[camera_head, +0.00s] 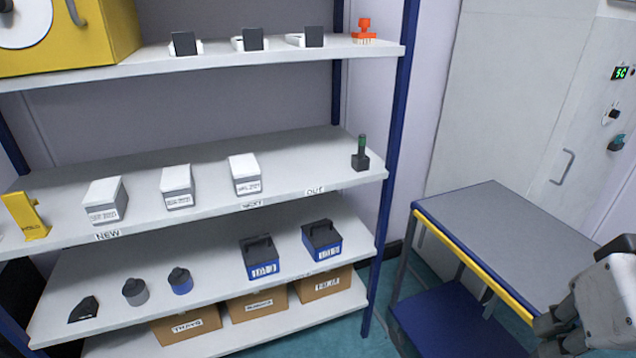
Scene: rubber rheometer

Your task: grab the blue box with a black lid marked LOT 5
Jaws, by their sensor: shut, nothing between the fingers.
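Two blue boxes with black lids and handles stand on the third shelf down. One is the left blue box (261,258) and the other is the right blue box (322,240). Each has a white label on its front, but the print is too small to read, so I cannot tell which is LOT 5. My gripper (556,335) shows in part at the lower right, in front of the side table and well away from both boxes. It is shut and empty; the picture's edge cuts off the arm behind it.
The shelf unit's blue post (392,150) stands right of the boxes. The same shelf (215,303) holds a grey pot (135,292), a blue-based pot (180,282) and a black piece (84,309). White boxes stand above, cardboard boxes below. The side table (500,235) has a bare top.

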